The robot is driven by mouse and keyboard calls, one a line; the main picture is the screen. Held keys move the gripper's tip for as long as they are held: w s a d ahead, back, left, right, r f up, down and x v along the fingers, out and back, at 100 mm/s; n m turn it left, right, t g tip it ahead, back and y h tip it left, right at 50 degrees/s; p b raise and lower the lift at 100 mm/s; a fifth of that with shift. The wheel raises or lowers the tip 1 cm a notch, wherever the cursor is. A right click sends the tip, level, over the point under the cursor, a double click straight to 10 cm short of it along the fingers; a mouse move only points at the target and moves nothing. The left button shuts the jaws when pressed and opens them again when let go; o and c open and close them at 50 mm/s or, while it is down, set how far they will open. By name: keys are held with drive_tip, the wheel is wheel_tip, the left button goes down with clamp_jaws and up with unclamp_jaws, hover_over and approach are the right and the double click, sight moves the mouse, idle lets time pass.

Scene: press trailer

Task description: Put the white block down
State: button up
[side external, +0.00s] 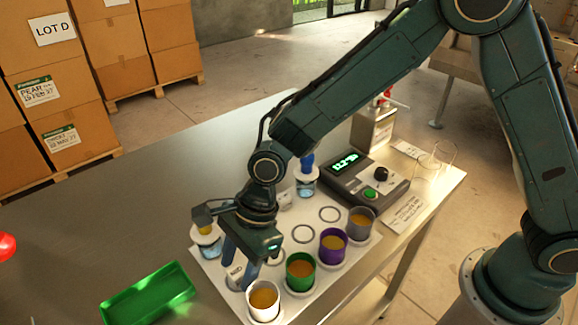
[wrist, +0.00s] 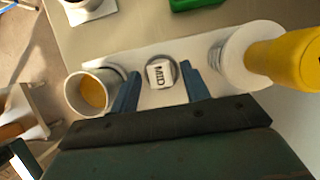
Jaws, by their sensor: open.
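The white block (side external: 236,273), marked "MID", stands on the white board (side external: 215,262) between the fingers of my gripper (side external: 240,264). In the wrist view the white block (wrist: 160,73) sits inside a dark ring on the board. The two blue fingers of my gripper (wrist: 159,89) are open, one on each side of the block, with a gap visible on both sides. In the side view the near finger hides part of the block.
A white cup (side external: 263,315) stands close in front of my gripper, with green (side external: 300,285), purple (side external: 333,257) and grey cups behind it. A yellow-topped jar (side external: 206,247) stands close on the other side. A green tray (side external: 147,293) lies left.

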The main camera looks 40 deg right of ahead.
drive_tip(key=shift+r, duration=0.15)
drive_tip(key=v, duration=1.2)
drive_tip(key=shift+d, duration=0.15)
idle(0.4)
drive_tip(key=s+d+r+n+t+h, duration=0.1)
drive_tip(key=s+d+r+n+t, duration=0.15)
drive_tip(key=d+r+n, duration=0.4)
drive_tip(key=s+d+r+n+t+h, duration=0.1)
drive_tip(key=s+d+r+n, duration=0.2)
drive_tip(key=d, duration=0.7)
drive_tip(key=s+d+n+t+h, duration=0.2)
drive_tip(key=s+d+n, duration=0.6)
drive_tip(key=s+d, duration=0.3)
drive_tip(key=shift+s+r, duration=0.35)
drive_tip(key=shift+s, duration=0.1)
